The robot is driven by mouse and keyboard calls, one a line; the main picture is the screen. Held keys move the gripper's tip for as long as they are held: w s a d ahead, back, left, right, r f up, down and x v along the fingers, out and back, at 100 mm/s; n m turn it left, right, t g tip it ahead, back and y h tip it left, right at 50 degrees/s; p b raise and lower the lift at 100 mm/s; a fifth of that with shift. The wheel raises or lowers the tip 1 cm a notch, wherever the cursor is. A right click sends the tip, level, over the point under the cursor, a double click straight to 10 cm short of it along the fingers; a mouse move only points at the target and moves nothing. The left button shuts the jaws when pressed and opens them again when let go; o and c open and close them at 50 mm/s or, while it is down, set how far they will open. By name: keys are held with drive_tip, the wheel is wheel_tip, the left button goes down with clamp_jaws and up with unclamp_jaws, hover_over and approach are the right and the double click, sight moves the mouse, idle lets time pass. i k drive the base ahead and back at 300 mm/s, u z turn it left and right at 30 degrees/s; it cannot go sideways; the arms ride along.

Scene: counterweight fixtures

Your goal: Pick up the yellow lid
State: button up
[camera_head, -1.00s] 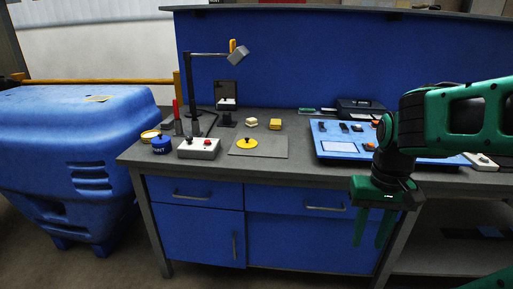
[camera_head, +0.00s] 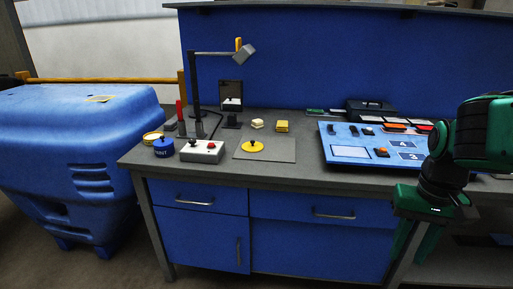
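The yellow lid (camera_head: 253,146) is a flat round disc with a small dark knob on top. It lies on a thin grey mat (camera_head: 282,155) on the workbench. My gripper (camera_head: 408,245) hangs in front of the bench at the lower right, fingers pointing down, well to the right of the lid and below the bench top. Its two green fingers look apart, with nothing seen between them.
A blue paint can (camera_head: 163,148) and a grey button box (camera_head: 202,152) stand left of the mat. A lamp arm (camera_head: 194,90) rises behind them. Yellow blocks (camera_head: 281,126) sit behind the mat. A blue panel (camera_head: 350,152) lies to the right.

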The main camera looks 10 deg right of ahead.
sight(252, 146)
drive_tip(key=u, duration=0.05)
drive_tip(key=i, duration=1.45)
